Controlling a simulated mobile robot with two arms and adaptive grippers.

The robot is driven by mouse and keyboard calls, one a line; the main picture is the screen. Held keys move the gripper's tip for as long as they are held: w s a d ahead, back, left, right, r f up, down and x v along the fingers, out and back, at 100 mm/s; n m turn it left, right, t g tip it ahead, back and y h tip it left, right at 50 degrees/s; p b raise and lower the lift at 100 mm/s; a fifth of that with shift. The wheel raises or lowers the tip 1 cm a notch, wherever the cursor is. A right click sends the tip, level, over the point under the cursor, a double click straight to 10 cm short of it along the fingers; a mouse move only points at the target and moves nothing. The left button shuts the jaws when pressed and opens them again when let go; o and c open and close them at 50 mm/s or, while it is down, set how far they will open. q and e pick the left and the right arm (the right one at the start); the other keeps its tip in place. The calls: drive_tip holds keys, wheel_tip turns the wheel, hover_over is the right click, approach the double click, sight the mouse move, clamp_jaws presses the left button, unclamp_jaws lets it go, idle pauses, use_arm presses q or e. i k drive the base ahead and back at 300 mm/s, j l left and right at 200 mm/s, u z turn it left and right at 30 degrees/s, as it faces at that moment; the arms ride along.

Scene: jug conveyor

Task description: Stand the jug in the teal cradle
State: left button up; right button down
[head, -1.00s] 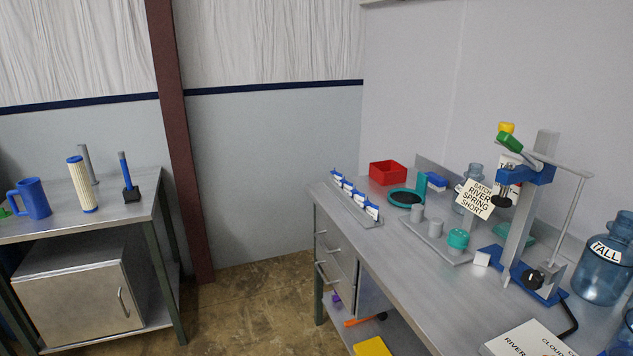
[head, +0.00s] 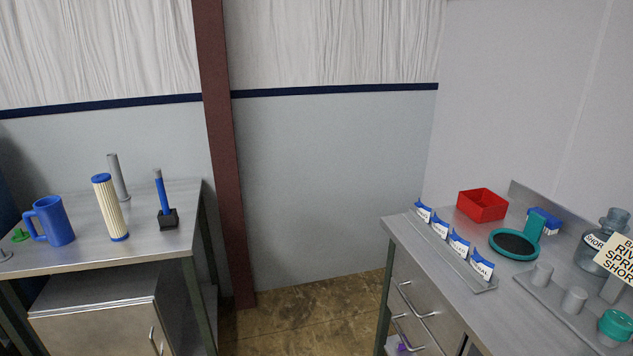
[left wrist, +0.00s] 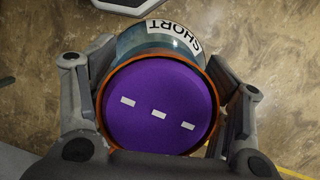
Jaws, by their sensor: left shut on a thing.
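In the left wrist view, my left gripper (left wrist: 160,105) is shut around a round thing with a purple face (left wrist: 160,104), an orange rim and white dashes. Behind it shows the bluish clear wall of a jug (left wrist: 158,45) with a SHORT label, so the jug is in my grip. In the head view, a teal round holder (head: 497,253) with a dark inside and an upright teal piece sits on the right bench; I cannot tell if it is the cradle. A teal pot (head: 617,326) stands at the right edge. My right gripper is not in view.
The right bench (head: 420,262) also holds a red bin (head: 482,205), a rack of blue-topped packets (head: 440,230), grey pegs (head: 541,274) and another SHORT jug (head: 613,226) behind a sign. The left table (head: 95,258) holds a blue mug (head: 55,221). Floor (head: 300,320) between them is clear.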

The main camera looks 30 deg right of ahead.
sight(513, 245)
drive_tip(key=i+u, duration=0.25)
drive_tip(key=i, duration=1)
drive_tip(key=z, duration=0.4)
drive_tip(key=i+z, duration=0.15)
drive_tip(key=z, duration=0.2)
drive_tip(key=j+z, duration=0.1)
drive_tip(key=z, duration=2.95)
